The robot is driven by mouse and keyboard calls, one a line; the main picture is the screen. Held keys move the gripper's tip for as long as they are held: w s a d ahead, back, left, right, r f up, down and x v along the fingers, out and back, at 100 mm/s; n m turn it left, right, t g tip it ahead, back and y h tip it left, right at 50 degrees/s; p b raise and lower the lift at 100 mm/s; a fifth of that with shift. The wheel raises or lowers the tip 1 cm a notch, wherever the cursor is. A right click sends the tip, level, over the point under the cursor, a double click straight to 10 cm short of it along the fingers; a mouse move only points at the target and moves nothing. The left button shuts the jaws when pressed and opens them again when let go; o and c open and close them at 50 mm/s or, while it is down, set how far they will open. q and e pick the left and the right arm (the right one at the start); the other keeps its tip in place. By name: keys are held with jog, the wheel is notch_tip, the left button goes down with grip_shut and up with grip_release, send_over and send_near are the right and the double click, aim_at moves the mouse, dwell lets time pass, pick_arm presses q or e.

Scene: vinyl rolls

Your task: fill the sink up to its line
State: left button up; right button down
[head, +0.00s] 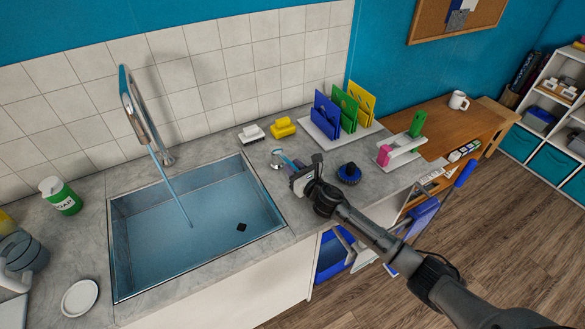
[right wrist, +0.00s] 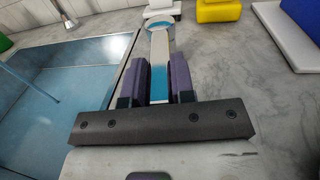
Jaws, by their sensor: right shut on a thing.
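The sink (head: 118,225) is a metal basin in the grey counter, with bluish water (head: 165,245) over its floor. The tall tap (head: 135,100) stands at its back edge, and a blue stream (head: 172,188) runs from it into the basin. I cannot make out a fill line. My right gripper (head: 288,162) is over the counter just right of the sink. In the right wrist view, its purple fingers (right wrist: 160,82) are shut on a silver and blue lever (right wrist: 159,50) with a round end. My left gripper is not in view.
A small black square (head: 241,227) shows in the basin. A green soap tub (head: 62,196) and white dish (head: 80,297) are left of the sink.

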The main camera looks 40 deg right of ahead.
jog(key=c, duration=1)
grip_release()
jog(key=shift+o, duration=0.2)
jog(key=s+b, duration=0.1)
jog(key=s, duration=0.7)
jog(key=s+b, duration=0.1)
jog(key=s, duration=0.3)
jog(key=shift+s+a+b, duration=0.25)
jog(key=shift+a+b, duration=0.05)
jog(key=shift+a, duration=0.05)
jog(key=shift+s, duration=0.65)
